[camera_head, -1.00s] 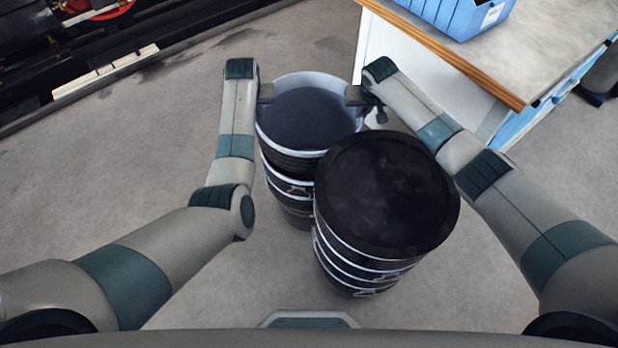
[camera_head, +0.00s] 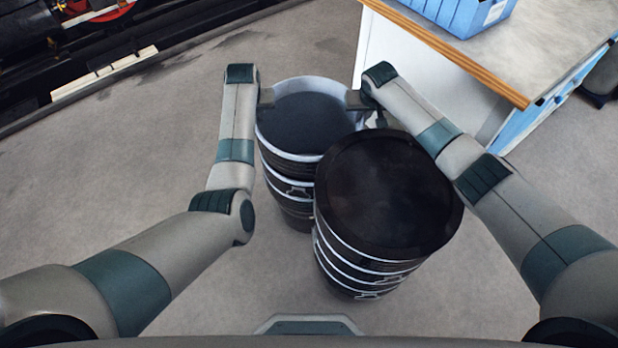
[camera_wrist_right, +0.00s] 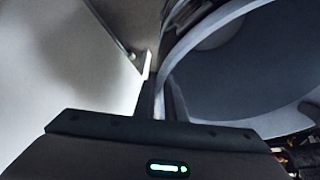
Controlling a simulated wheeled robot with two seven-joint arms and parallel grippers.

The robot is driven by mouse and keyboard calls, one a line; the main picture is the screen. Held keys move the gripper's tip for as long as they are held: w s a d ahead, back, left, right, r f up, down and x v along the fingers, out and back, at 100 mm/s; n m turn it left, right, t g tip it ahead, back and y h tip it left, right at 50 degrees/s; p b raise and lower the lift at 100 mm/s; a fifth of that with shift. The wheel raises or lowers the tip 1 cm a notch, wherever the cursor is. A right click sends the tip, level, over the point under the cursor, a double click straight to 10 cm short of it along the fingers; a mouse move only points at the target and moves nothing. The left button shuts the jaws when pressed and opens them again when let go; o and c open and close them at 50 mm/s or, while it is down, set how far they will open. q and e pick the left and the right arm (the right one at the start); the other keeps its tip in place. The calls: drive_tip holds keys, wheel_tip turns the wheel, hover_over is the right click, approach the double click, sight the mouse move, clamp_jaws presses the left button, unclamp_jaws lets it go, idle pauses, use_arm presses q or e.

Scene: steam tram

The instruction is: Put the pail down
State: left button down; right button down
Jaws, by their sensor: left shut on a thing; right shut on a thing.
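The pail (camera_head: 305,118) has a pale grey rim and a dark interior, and stands upright between my two hands. My left gripper (camera_head: 267,97) is shut on the left side of its rim, and my right gripper (camera_head: 355,99) is shut on the right side. In the right wrist view my right gripper (camera_wrist_right: 163,105) pinches the curved pale wall of the pail (camera_wrist_right: 285,80). Dark, white-banded sides show below the rim. I cannot tell whether the pail touches what is under it.
A black-topped, white-banded barrel (camera_head: 385,195) stands close in front, overlapping the pail in view. A worktop (camera_head: 560,45) with a blue crate (camera_head: 462,12) is at the upper right. Rails and a dark machine (camera_head: 25,30) are at the upper left. Left floor is clear.

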use_arm(q)
drive_tip(key=shift+r, duration=0.15)
drive_tip(key=c, duration=1.8)
unclamp_jaws()
use_arm(e)
drive_tip(key=c, duration=1.8)
unclamp_jaws()
use_arm(q)
drive_tip(key=v, duration=1.2)
drive_tip(key=shift+s, duration=0.1)
use_arm(e)
drive_tip(key=shift+s+r, duration=0.1)
drive_tip(key=shift+r, duration=0.1)
drive_tip(key=v, duration=1.1)
drive_tip(key=shift+s+r, duration=0.2)
drive_tip(key=shift+r, duration=0.1)
drive_tip(key=shift+d, duration=0.1)
